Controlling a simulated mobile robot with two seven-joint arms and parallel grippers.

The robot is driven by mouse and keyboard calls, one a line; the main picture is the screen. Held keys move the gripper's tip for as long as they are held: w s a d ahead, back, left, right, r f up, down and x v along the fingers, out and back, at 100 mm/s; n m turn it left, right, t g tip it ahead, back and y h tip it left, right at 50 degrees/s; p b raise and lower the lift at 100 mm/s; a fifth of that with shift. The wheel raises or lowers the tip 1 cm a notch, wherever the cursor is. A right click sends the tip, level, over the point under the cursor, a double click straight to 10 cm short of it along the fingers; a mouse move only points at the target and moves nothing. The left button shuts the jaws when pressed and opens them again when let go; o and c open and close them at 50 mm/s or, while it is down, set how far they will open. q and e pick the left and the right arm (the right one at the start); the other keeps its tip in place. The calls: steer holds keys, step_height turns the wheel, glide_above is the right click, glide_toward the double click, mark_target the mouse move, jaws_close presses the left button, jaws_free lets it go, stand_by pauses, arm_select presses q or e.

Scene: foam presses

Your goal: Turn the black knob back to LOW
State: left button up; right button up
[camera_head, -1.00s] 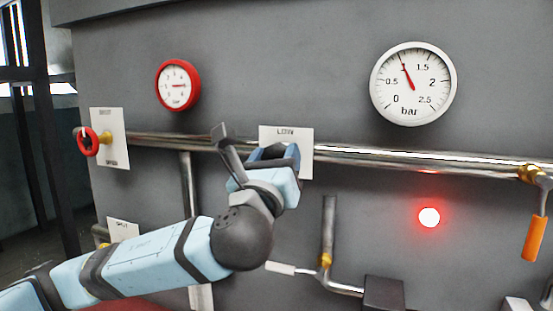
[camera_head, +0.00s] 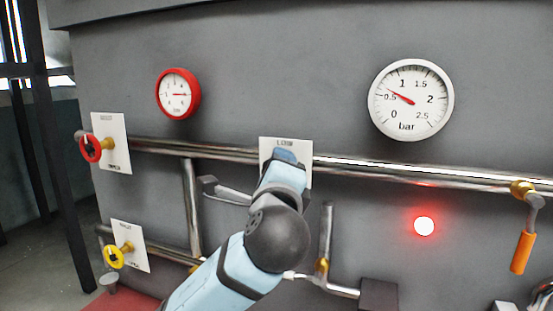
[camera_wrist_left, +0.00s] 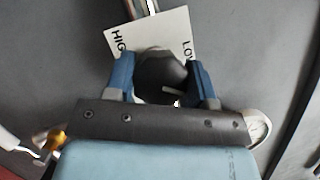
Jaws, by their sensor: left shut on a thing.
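The black knob (camera_wrist_left: 163,74) sits between the two blue fingers of my left gripper (camera_wrist_left: 162,85) in the left wrist view. The fingers are shut on it from both sides. Behind it is a white plate (camera_wrist_left: 118,39) with HIGH at its left and LOW at its right in that view. In the head view my left gripper (camera_head: 285,158) covers the knob, and the plate (camera_head: 299,150) shows around it. The white-faced gauge (camera_head: 411,99) has its red needle near 0.5 bar. My right gripper is not in view.
A steel pipe (camera_head: 400,171) runs across the grey wall. A red wheel (camera_head: 90,149) and a yellow wheel (camera_head: 114,257) are at the left. An orange-handled lever (camera_head: 522,252) hangs at the right. A red lamp (camera_head: 424,226) is lit.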

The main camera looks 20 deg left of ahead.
arm_select(q)
steer(key=n+g+p, duration=0.1)
steer(key=n+p, duration=0.1)
steer(key=n, duration=0.1)
steer(key=shift+r, duration=0.2)
steer(key=shift+n+g+p, duration=0.6)
steer(key=shift+n+p, duration=0.5)
steer(key=shift+p, duration=0.15)
steer(key=shift+n, duration=0.3)
steer(key=shift+f+n+p, duration=0.1)
steer(key=shift+n+p, duration=0.3)
steer(key=shift+p, duration=0.25)
steer(key=shift+f+n+g+h, duration=0.1)
steer(key=shift+n+g+h, duration=0.2)
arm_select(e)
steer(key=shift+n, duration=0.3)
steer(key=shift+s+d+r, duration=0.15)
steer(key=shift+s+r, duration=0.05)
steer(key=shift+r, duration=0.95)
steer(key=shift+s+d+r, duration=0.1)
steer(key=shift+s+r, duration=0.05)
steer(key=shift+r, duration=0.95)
arm_select(q)
steer(key=o, duration=0.9)
steer(key=shift+o, duration=0.2)
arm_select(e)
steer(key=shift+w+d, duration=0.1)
